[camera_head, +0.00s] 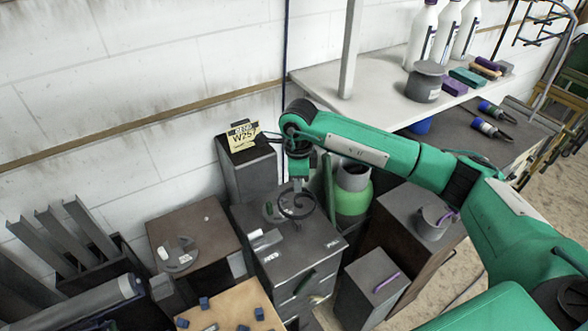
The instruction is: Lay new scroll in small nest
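A dark grey curled piece that looks like a scroll (306,211) is directly below my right gripper (298,180), over the top of a dark box (300,252) with white labels too small to read surely. Its upper edge meets the fingertips. I cannot tell whether the fingers grip it, or whether it rests on the box or hangs just above. A small light grey block (266,240) sits on the same box top, left of the curl. I cannot identify which part is the small nest. My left gripper is not in view.
A dark pedestal with a yellow sign (243,135) stands behind left. A brown box (193,237) with a grey curved piece (180,258) is at left. A green cylinder (352,200) stands close on the right. A dark box with a purple-handled item (386,283) is at front right.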

